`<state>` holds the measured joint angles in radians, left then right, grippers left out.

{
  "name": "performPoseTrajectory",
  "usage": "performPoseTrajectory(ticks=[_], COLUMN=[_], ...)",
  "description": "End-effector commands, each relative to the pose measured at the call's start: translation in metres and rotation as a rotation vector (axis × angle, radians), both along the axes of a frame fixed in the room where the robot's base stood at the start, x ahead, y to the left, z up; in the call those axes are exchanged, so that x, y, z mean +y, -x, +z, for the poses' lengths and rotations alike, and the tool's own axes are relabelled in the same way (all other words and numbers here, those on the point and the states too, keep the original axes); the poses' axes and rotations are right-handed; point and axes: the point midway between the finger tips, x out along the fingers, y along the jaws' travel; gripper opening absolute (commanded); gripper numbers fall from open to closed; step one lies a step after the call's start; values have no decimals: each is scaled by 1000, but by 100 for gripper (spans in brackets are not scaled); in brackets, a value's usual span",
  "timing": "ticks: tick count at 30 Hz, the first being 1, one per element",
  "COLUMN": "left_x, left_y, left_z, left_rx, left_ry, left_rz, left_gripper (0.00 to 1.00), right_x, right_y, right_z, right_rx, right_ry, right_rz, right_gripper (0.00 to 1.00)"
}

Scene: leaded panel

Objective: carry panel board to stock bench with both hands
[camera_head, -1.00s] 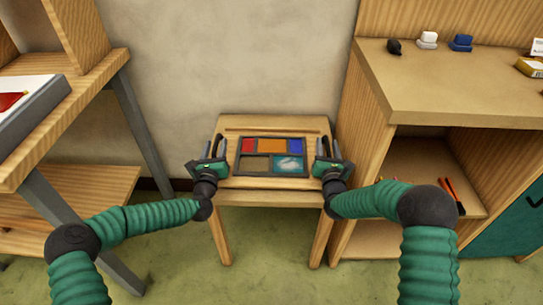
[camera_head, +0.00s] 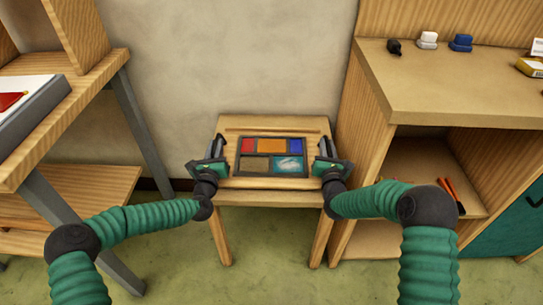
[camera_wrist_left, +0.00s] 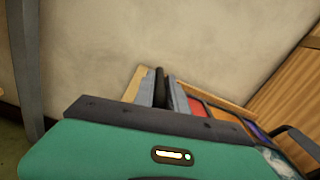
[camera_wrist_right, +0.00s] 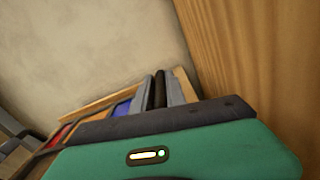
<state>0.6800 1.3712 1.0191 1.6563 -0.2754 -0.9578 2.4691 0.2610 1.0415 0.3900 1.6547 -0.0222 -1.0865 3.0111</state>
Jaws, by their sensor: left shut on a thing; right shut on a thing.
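The panel board (camera_head: 271,146), a dark-framed leaded panel with red, orange, blue, tan and teal panes, lies flat on a small wooden table (camera_head: 272,195). My left gripper (camera_head: 217,146) is at the board's left side. In the left wrist view its fingers (camera_wrist_left: 160,88) are shut on a dark upright piece, seemingly the board's handle. My right gripper (camera_head: 327,145) is at the board's right side. Its fingers (camera_wrist_right: 159,90) are shut on a similar dark piece. I cannot tell which bench is the stock bench.
A wooden bench with metal legs (camera_head: 130,110) stands at left, bearing a grey-edged tray (camera_head: 45,125). A taller wooden cabinet (camera_head: 440,95) stands close at right, with small items on top. The wall is directly behind the small table. Green floor is open in front.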

Motion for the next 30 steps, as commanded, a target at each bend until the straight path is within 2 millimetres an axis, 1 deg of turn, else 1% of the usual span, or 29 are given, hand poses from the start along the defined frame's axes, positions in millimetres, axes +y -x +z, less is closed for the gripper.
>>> performPoseTrajectory(ticks=[1,26,27,30], left_x=[3,5,5,5], left_y=[0,0,-1,-1], left_z=[-1,-1,3,5], left_rx=[1,0,-6,-6], left_ry=[-3,-4,-5,-5], left_rz=[5,8,9,10], left_gripper=[0,0,0,0], right_x=[-3,-5,-5,-5], right_y=[0,0,-1,-1], right_z=[-1,-1,3,5], right_rx=[1,2,-6,-6], right_ry=[4,5,6,6], right_rz=[-4,-7,-7,-8], right_gripper=[0,0,0,0])
